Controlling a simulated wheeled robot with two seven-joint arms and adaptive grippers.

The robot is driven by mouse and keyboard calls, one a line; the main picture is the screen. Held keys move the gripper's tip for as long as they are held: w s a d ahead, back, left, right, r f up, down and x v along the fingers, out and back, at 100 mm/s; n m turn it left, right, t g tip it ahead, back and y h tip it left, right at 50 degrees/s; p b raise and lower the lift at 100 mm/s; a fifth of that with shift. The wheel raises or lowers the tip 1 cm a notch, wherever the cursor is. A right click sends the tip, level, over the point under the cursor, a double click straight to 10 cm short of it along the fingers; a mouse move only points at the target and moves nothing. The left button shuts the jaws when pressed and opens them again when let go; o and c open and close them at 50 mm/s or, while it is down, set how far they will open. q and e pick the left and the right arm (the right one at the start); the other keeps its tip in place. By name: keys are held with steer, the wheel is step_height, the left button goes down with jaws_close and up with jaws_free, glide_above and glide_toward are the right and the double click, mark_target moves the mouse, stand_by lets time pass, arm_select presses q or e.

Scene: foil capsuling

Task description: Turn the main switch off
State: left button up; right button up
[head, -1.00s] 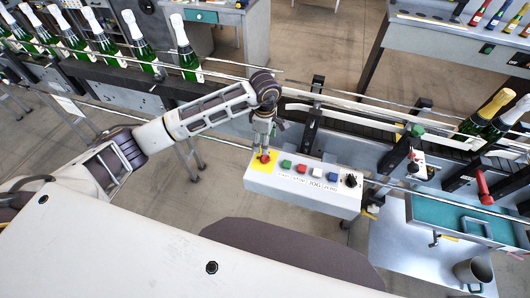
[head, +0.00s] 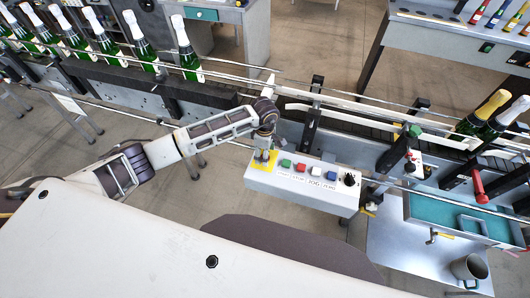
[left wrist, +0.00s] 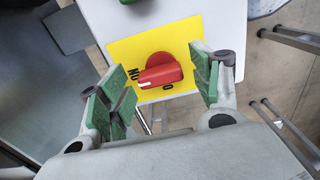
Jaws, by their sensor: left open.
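The main switch (left wrist: 160,72) is a red rotary knob on a yellow plate (left wrist: 118,48) at the left end of a white control box (head: 301,192). In the left wrist view its bar lies roughly crosswise, with its left end close to the ON mark; the O mark is below it. My left gripper (head: 263,158) is over the plate and hides most of the knob in the head view. In the left wrist view my left gripper (left wrist: 163,92) is open, with its green-padded fingers apart on either side of the knob. My right gripper is not in view.
Green, red, white and blue buttons and a black knob (head: 349,180) sit along the box to the right. A conveyor with several green bottles (head: 187,55) runs behind. A teal tray (head: 445,216) and a grey mug (head: 467,268) are at the right.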

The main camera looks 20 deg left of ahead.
arm_select(q)
steer(key=c, duration=0.9)
steer(key=shift+c, duration=0.6)
